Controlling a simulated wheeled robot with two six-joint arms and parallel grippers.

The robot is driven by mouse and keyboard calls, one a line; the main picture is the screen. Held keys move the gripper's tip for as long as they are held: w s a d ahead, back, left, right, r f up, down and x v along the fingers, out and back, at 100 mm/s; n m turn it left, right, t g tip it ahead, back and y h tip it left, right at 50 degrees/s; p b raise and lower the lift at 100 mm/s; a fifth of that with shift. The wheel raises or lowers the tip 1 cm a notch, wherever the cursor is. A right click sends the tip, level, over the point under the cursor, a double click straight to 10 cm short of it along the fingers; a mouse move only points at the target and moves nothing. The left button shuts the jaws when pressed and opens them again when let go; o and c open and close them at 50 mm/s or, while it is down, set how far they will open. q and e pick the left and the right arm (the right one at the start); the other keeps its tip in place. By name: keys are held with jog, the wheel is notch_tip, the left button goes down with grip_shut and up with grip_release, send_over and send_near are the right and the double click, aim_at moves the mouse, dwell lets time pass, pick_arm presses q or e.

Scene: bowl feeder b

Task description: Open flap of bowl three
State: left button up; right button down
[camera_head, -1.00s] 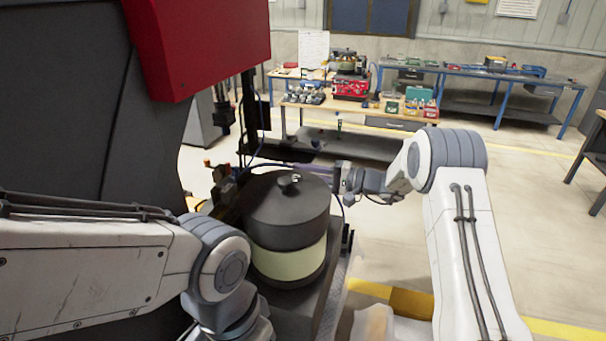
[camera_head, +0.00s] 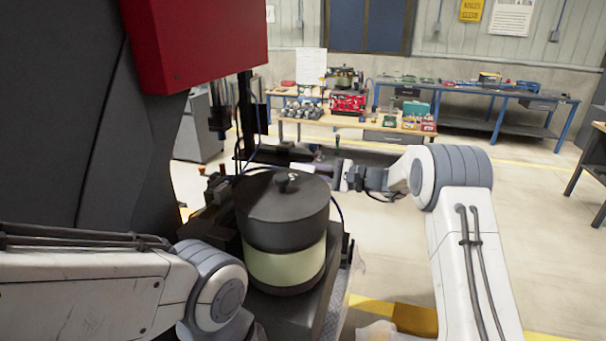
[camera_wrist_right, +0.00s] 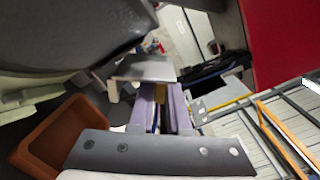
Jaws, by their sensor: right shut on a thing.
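A round bowl feeder (camera_head: 285,265) with a dark body and a pale cream band stands in front of me in the head view, with a dark top and a knob (camera_head: 282,182). My right gripper (camera_head: 312,170) reaches in from the right behind the bowl's far right rim. In the wrist view its purple fingers (camera_wrist_right: 160,100) are close together, shut at a grey flat plate (camera_wrist_right: 145,68), which looks like the flap beside the dark bowl wall (camera_wrist_right: 75,35). The contact is partly hidden. My left arm crosses the lower left; its gripper is not visible.
A red box (camera_head: 195,45) on a dark machine column stands close on the left. An orange bin (camera_wrist_right: 60,135) lies beside the fingers in the wrist view. A workbench (camera_head: 345,122) stands behind, with open floor to the right.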

dwell(0.4)
jog(key=c, duration=0.9)
grip_release()
jog(key=b+v, duration=0.5)
jog(key=v, duration=0.5)
jog(key=shift+d, duration=0.3)
